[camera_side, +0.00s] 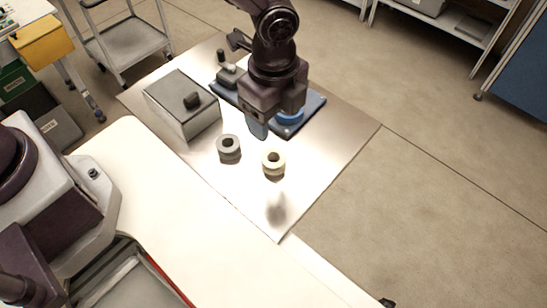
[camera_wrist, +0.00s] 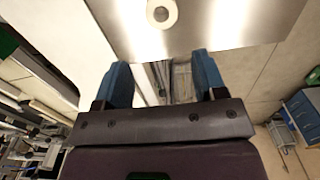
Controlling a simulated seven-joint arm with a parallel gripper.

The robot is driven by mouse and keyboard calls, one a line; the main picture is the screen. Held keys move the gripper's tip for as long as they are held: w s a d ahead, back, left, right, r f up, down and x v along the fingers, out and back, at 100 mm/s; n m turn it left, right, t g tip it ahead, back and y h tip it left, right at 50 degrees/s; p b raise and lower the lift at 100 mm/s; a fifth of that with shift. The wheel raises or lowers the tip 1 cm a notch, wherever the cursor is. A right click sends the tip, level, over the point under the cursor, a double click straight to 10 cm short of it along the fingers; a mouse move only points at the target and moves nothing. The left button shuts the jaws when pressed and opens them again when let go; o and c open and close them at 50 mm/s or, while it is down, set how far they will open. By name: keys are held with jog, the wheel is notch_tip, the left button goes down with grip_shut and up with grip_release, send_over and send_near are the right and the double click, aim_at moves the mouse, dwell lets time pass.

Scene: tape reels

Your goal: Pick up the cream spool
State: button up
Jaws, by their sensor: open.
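The cream spool (camera_side: 273,163) stands on the steel sheet, with its dark centre hole facing up. In the wrist view the cream spool (camera_wrist: 162,13) shows at the top edge, partly cut off. My gripper (camera_side: 258,129) is above the sheet, behind the cream spool in the side view and apart from it. In the wrist view my gripper (camera_wrist: 163,82) has its two blue fingers wide apart with nothing between them.
A grey spool (camera_side: 229,148) stands left of the cream one. A grey box with a dark knob (camera_side: 183,108) is farther left. The sheet's front (camera_side: 272,213) is clear.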

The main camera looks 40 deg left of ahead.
aim_at(273, 158)
notch_tip(273, 158, down, 13)
jog(key=shift+w+a+r, duration=0.1)
jog(key=shift+a, duration=0.05)
dwell(0.4)
jog(key=c, duration=0.7)
